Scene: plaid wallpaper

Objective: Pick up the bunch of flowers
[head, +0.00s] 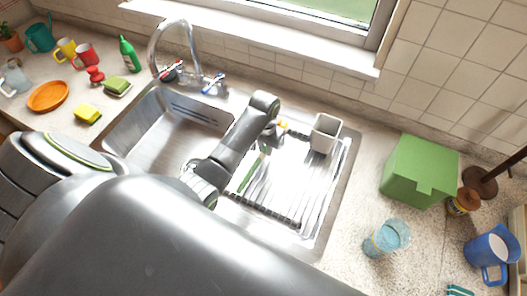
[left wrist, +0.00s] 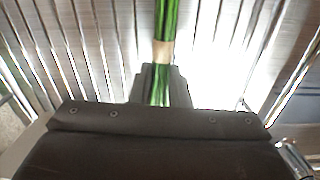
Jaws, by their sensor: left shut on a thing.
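The bunch of flowers lies across the ribbed metal drainboard. In the head view its green stems (head: 251,172) show beside my arm, with small yellow and pale blooms (head: 281,125) near the wrist. In the left wrist view the green stems (left wrist: 168,22), with a tan band around them, run down between the fingers. My left gripper (left wrist: 160,88) is shut on the stems. In the head view my arm's wrist hides most of the gripper and part of the bunch. My right gripper is not in view.
A white square cup (head: 325,133) stands on the drainboard's far right corner. The sink basin (head: 165,130) and tap (head: 189,45) are to the left. A green box (head: 420,171) and a glass (head: 386,238) stand on the right counter. Mugs and sponges crowd the left counter.

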